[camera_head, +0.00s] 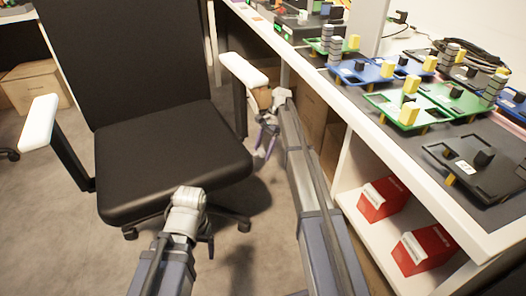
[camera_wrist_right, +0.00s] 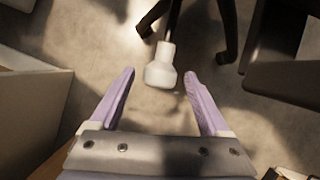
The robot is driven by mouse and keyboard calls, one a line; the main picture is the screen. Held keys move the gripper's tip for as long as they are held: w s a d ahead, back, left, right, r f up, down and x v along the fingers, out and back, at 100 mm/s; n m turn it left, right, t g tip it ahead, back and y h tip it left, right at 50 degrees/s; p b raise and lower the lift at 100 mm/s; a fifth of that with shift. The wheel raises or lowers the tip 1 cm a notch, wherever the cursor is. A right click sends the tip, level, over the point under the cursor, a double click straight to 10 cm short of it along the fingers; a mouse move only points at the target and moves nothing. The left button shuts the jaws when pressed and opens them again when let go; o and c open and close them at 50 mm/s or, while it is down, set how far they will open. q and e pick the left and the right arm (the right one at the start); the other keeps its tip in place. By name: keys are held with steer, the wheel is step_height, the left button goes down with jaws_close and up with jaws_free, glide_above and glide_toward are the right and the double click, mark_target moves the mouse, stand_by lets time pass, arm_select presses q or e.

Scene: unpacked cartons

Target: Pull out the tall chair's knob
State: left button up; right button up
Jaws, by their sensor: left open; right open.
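The chair (camera_head: 165,150) is black with white armrests and stands at the left in the head view. In the right wrist view a white knob (camera_wrist_right: 160,72) on a thin dark rod lies between the fingertips in the picture. I cannot tell how far below them it is. My right gripper (camera_head: 264,138) is open and empty beside the chair seat's right edge; its two purple fingers (camera_wrist_right: 160,76) show on either side of the knob, apart from it. The knob is not visible in the head view. My left gripper (camera_head: 188,203) is at the seat's front edge; its fingers are hard to make out.
A white workbench (camera_head: 375,135) on the right carries several green and blue boards. Red boxes (camera_head: 383,198) stand on its lower shelf, close to my right arm. A cardboard box (camera_head: 36,86) sits at the far left. Carpet in front of the chair is clear.

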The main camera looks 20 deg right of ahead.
steer(key=shift+c, duration=0.2)
jaws_close()
stand_by(0.3)
stand_by(0.3)
